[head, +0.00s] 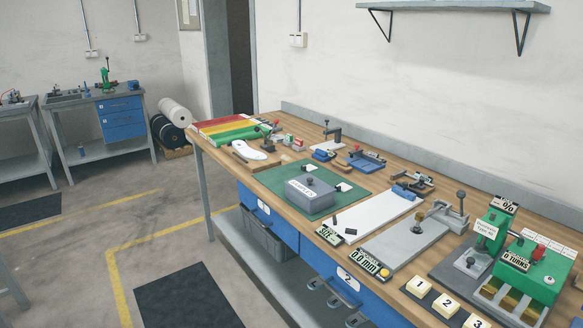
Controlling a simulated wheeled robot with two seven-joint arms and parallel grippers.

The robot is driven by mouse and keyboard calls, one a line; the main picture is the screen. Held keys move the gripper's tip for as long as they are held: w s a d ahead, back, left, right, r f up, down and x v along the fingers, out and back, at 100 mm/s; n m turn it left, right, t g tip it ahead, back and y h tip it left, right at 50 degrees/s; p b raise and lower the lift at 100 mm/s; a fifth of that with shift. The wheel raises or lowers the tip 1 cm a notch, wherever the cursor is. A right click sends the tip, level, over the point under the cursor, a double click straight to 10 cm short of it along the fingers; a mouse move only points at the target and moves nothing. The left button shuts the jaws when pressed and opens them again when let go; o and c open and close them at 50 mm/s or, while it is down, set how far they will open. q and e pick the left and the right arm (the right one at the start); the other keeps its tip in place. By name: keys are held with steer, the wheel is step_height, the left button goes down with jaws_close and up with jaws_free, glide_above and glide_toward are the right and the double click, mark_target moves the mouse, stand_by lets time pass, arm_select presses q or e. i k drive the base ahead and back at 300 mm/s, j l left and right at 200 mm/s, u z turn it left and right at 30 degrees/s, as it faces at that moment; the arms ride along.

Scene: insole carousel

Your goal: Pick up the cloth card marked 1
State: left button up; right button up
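A small cream card marked 1 (419,287) lies near the front edge of the workbench, at the bottom right in the head view. It rests on a dark strip, in a row with a card marked 2 (446,305) and a card marked 3 (475,321). The card marked 3 is close to the lower picture edge. Nothing covers the card marked 1. Neither of my grippers shows in the head view.
The workbench (390,236) is crowded. Green machines (540,268) stand right of the cards, and a grey plate fixture (400,243) lies behind them. A 0.0 mm display (370,264) is to their left. The floor in front of the bench has a dark mat (188,298).

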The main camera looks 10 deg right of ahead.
mark_target(309, 168)
steer(key=i+z, duration=0.3)
steer(key=i, duration=0.4)
steer(key=i+j+z, duration=0.25)
steer(key=i, duration=0.45)
